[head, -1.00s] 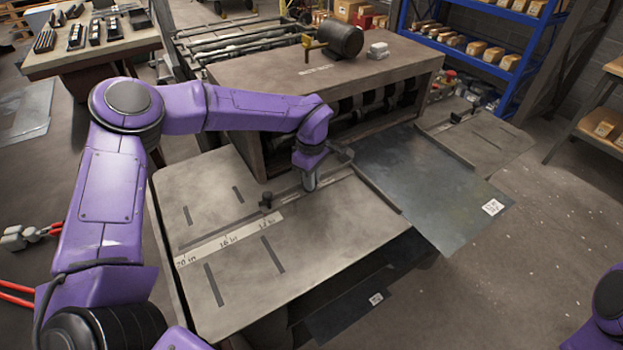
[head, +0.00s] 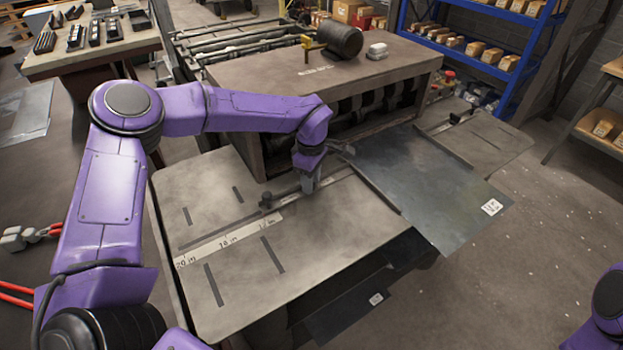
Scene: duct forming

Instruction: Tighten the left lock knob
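My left gripper (head: 308,184) points down at the slotted rail on the left side of the machine's metal table (head: 325,225). Its fingertips are small and partly hidden by its own body, so I cannot tell whether they are open or hold anything. Whether another knob is hidden under the gripper cannot be seen. Only a piece of my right arm shows at the right edge; its gripper is out of view.
A dark sheet of metal (head: 425,185) lies to the right of the gripper, its front corner overhanging the table. The machine housing (head: 300,75) rises close behind the gripper, with a motor (head: 340,38) on top. The front left of the table is clear.

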